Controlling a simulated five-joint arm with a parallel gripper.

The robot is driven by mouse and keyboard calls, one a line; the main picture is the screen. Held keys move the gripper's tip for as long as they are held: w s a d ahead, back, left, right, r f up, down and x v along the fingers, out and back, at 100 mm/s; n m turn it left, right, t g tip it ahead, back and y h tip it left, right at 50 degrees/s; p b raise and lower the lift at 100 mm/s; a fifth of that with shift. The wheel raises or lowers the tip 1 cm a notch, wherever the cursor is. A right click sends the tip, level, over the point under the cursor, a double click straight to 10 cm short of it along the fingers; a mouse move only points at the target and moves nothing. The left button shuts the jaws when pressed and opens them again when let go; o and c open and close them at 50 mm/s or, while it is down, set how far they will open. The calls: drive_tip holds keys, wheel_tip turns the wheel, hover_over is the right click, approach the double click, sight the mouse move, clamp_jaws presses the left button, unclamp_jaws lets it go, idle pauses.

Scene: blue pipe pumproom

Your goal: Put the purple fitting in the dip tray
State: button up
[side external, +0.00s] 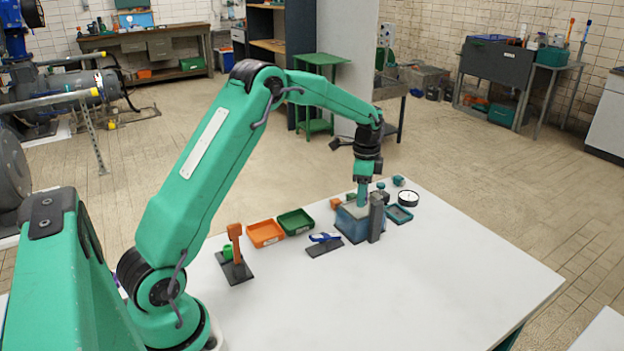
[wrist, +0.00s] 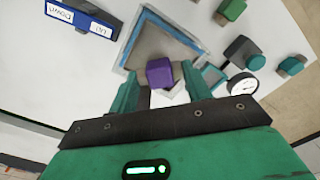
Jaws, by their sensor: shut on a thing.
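The purple fitting (wrist: 160,73) is between the two teal fingers of my gripper (wrist: 160,88) in the wrist view, and the gripper is shut on it. Behind it in that view is an open, blue-rimmed container with a grey inside (wrist: 147,38), which looks like the dip tray. In the side view my gripper (side external: 362,196) points down over this blue-sided container (side external: 348,226). The fitting is hidden there, and I cannot tell how far it is above the container floor.
A dark upright block (side external: 377,217) stands against the container's near right side. A small teal tray (side external: 399,215) and a round gauge (side external: 408,198) are to its right. Orange (side external: 265,234) and green (side external: 296,222) trays lie left. The table's front right is clear.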

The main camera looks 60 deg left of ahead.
drive_tip(key=shift+f, duration=0.9)
drive_tip(key=shift+f, duration=0.1)
drive_tip(key=o, duration=1)
drive_tip(key=shift+o, duration=0.2)
wheel_tip(320, 180, up, 12)
